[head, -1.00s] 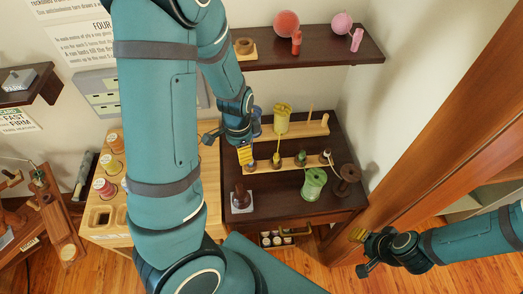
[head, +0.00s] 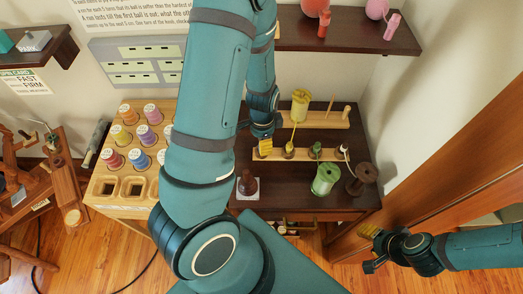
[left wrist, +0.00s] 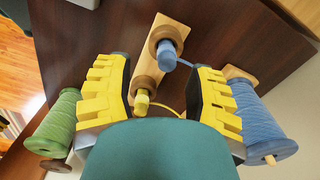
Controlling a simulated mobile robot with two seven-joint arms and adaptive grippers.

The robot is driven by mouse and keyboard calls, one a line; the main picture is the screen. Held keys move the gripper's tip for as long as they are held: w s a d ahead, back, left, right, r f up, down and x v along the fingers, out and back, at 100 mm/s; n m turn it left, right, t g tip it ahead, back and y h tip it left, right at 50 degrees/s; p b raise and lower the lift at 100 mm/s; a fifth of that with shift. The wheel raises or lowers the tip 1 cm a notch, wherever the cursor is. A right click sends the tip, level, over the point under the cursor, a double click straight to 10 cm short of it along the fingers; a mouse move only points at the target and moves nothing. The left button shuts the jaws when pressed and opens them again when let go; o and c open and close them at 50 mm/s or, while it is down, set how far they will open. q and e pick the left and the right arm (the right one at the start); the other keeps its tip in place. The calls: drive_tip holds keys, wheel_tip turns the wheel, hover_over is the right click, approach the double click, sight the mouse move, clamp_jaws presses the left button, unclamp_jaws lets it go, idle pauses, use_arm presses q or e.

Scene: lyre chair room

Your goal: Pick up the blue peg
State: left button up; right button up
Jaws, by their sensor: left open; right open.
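The blue peg (left wrist: 166,55) stands in a round wooden collar near one end of a light wooden rack (left wrist: 172,28) in the left wrist view. A blue thread runs from it towards the blue spool (left wrist: 258,122). My left gripper (left wrist: 160,95) is open and empty; its yellow fingers lie on either side of the rack, with the peg beyond the fingertips. In the head view, my left gripper (head: 265,147) is over the left end of the rack (head: 302,155) and the blue peg is hidden. My right gripper (head: 368,237) is open, away from the table at lower right.
A yellow peg (left wrist: 142,100) stands near the blue one. A green spool (left wrist: 58,122) flanks the left finger. On the dark table, a yellow spool (head: 300,105) stands behind the rack and a brown spool (head: 362,178) at right. A wall shelf (head: 350,35) hangs above.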

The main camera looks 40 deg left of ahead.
use_arm(q)
drive_tip(key=f, duration=0.1)
drive_tip(key=f+b, duration=0.1)
drive_tip(key=f, duration=0.3)
drive_tip(key=shift+w+a+f, duration=0.1)
drive_tip(key=shift+w+a, duration=0.15)
drive_tip(key=shift+a, duration=0.05)
drive_tip(key=shift+o, duration=0.3)
clamp_jaws()
